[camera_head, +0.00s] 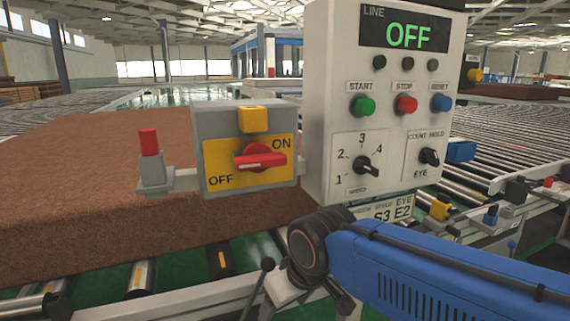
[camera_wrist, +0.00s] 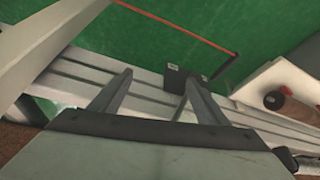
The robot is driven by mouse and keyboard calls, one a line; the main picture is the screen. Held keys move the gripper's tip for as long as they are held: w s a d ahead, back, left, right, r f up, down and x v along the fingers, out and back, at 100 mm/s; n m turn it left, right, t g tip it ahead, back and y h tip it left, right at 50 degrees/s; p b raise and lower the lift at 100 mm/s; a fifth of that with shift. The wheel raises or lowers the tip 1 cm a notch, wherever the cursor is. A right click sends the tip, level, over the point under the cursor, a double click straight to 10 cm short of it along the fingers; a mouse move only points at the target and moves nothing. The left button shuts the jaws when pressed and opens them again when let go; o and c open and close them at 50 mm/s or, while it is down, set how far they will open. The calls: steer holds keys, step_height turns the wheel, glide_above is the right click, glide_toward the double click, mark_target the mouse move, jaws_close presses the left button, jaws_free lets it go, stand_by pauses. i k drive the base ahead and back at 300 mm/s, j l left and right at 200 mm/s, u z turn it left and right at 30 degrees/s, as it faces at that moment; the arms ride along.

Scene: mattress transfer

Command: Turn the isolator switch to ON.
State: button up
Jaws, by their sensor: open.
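The isolator switch (camera_head: 261,159) is a red rotary handle on a yellow plate, on a grey box (camera_head: 205,123) left of the control panel. Its handle lies nearly level, with OFF marked at lower left and ON at upper right; I cannot tell exactly which mark it points to. A yellow block (camera_head: 253,119) sits at the top of the plate. My blue arm reaches in from the lower right in the head view, below the box. My gripper (camera_wrist: 150,92) shows in the wrist view with its two fingers apart and nothing between them. The switch is not in the wrist view.
The control panel (camera_head: 320,100) reads OFF and carries buttons and knobs right of the switch box. A red-topped post (camera_head: 150,143) stands left of the box. A brown mattress block (camera_head: 70,190) lies behind on rollers. A pale rail (camera_wrist: 140,95) runs beneath my gripper.

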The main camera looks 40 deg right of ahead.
mark_target(255, 157)
steer(key=k+l+z, duration=0.1)
steer(key=k+l, duration=0.3)
steer(key=l, duration=0.25)
steer(key=k+l+z, duration=0.15)
steer(key=l, duration=0.2)
steer(key=k+l+z, duration=0.1)
steer(key=k+l, duration=0.15)
steer(key=l, duration=0.1)
